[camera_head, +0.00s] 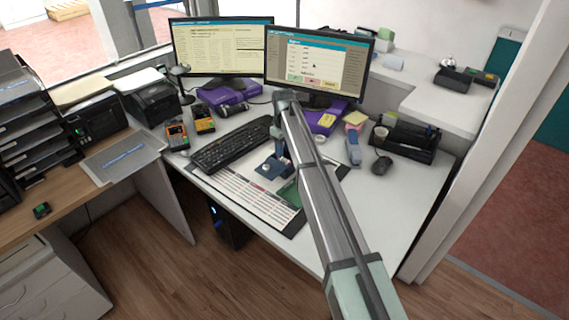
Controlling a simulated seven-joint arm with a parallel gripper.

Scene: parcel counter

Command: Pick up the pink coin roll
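I cannot make out a pink coin roll in this view; it may be too small or hidden behind my arm. My arm reaches in from the lower right over the white desk (395,215), and its far end bends down over the desk mat (245,193). My gripper seems to be near the dark blue item on the mat, but its fingers cannot be told apart, so neither their opening nor any held thing can be seen.
A keyboard (232,146), card terminal (177,135) and purple binder (222,95) lie left of my arm. A stapler (353,150), mouse (381,165) and black organizer (404,141) stand right. Two monitors (222,48) stand behind. The desk's front right is clear.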

